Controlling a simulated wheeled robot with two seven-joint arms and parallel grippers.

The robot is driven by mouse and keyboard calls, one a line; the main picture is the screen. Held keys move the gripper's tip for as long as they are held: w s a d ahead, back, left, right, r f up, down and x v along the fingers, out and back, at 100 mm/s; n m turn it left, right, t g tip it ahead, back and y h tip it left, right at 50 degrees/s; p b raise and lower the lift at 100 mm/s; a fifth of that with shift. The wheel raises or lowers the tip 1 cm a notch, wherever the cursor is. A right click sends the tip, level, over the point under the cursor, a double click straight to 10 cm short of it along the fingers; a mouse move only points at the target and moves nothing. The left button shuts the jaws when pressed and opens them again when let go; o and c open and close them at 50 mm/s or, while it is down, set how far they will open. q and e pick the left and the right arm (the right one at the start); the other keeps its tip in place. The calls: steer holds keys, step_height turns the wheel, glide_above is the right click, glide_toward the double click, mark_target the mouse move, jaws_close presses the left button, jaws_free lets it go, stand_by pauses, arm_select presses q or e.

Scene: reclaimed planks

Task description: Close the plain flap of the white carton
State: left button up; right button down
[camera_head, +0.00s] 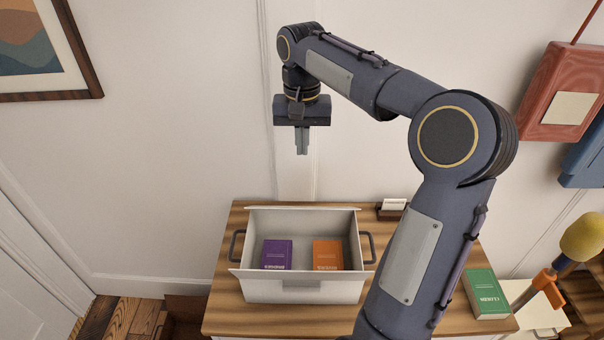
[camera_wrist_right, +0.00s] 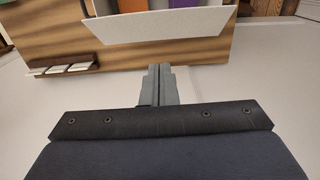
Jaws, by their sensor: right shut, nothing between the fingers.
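The white carton (camera_head: 352,290) stands open on the wooden table, with a dark handle on each side. A purple box (camera_head: 277,254) and an orange box (camera_head: 328,254) are inside it. A thin white flap (camera_head: 300,208) runs along its back edge; in the right wrist view a bare white flap (camera_wrist_right: 160,25) stands out from the carton. Another flap edge (camera_head: 300,274) runs along the front; I cannot tell whether it is marked. My right gripper (camera_head: 302,152) points down, shut and empty, above and behind the carton, apart from it. Its fingers show in the wrist view (camera_wrist_right: 158,70). My left gripper is out of view.
The wooden table (camera_head: 228,315) has a small card holder (camera_head: 391,209) at the back right and a green book (camera_head: 485,293) at the right. A wall is close behind. A yellow-headed object (camera_head: 583,238) and hanging red item (camera_head: 562,95) are at the right.

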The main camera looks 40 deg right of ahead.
step_height(320, 180, down, 10)
steer(key=shift+f, duration=0.1)
steer(key=shift+s+a+f, duration=0.55)
steer(key=shift+s+f, duration=0.1)
steer(key=shift+f, duration=0.2)
steer(key=shift+s+a+f, duration=0.35)
steer(key=shift+s+f, duration=0.05)
steer(key=shift+f, duration=0.1)
